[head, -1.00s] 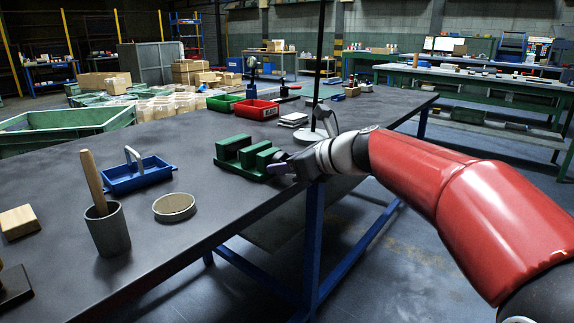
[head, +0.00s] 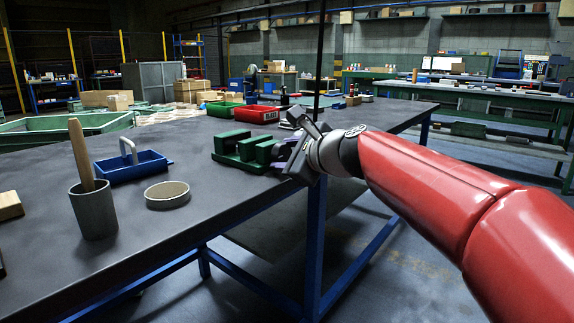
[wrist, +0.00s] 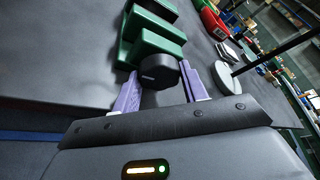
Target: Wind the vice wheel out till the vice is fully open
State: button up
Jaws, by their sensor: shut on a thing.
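The green vice (head: 240,151) stands near the right edge of the dark table, with a gap between its jaws. It also shows in the wrist view (wrist: 152,38), at the top. The black vice wheel (wrist: 160,72) is on its near end and sits between the purple fingers of my gripper (wrist: 158,84). The fingers are shut on the wheel from both sides. In the head view my gripper (head: 283,160) is at the right end of the vice, and the wheel is mostly hidden there.
On the table (head: 130,235) are a grey cup (head: 94,210) with a wooden handle, a round dish (head: 167,195), a blue tray (head: 133,167), a red bin (head: 256,114) and a green bin (head: 222,109). A thin dark pole (head: 320,60) rises behind my gripper.

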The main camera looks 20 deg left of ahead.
jog(key=shift+f, duration=0.1)
dwell(0.3)
jog(key=shift+n, duration=0.3)
jog(key=o, duration=1)
jog(key=shift+c, duration=0.2)
